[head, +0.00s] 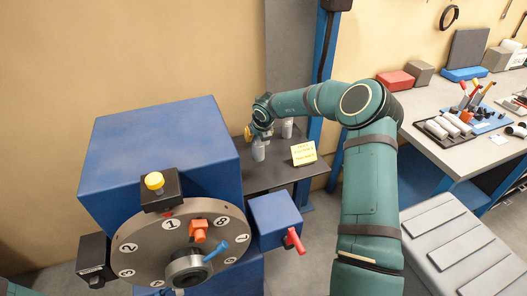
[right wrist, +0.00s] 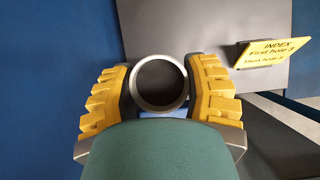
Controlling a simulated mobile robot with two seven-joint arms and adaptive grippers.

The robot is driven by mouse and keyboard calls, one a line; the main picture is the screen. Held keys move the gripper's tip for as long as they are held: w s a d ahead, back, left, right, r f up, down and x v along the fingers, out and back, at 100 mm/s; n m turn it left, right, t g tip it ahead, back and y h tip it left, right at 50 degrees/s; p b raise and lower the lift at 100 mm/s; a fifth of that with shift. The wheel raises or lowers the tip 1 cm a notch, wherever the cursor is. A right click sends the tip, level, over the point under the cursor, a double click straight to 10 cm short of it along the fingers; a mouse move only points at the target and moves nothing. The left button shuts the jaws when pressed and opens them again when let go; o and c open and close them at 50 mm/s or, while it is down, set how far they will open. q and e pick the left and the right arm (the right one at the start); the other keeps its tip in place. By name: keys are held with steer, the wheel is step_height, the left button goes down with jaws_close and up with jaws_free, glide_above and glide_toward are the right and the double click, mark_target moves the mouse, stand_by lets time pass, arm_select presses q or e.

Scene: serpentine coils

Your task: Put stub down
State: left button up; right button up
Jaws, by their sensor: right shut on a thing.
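My right gripper (head: 258,137) is shut on a grey stub (head: 259,152) over the dark shelf (head: 283,177) beside the blue machine. The stub is upright; I cannot tell if its lower end touches the shelf. In the right wrist view the stub (right wrist: 159,83) shows as a hollow round end between the yellow ridged fingers of the right gripper (right wrist: 159,90). A second grey cylinder (head: 288,127) stands just behind and to the right. My left gripper is out of view.
A yellow note card (head: 303,153) reading "INDEX" stands on the shelf's right part. The blue machine (head: 160,150) with a numbered dial (head: 150,245) is at left. A blue post (head: 319,90) rises behind. A workbench (head: 450,150) with trays is at right.

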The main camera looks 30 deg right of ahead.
mark_target(258, 153)
step_height(258, 153, down, 4)
steer(key=shift+s+r+b, duration=0.1)
steer(key=shift+b, duration=0.25)
step_height(258, 153, down, 5)
steer(key=shift+r+b, duration=0.1)
steer(key=shift+b, duration=0.35)
steer(key=o, duration=1.3)
steer(key=p+v, duration=0.2)
steer(key=v, duration=1)
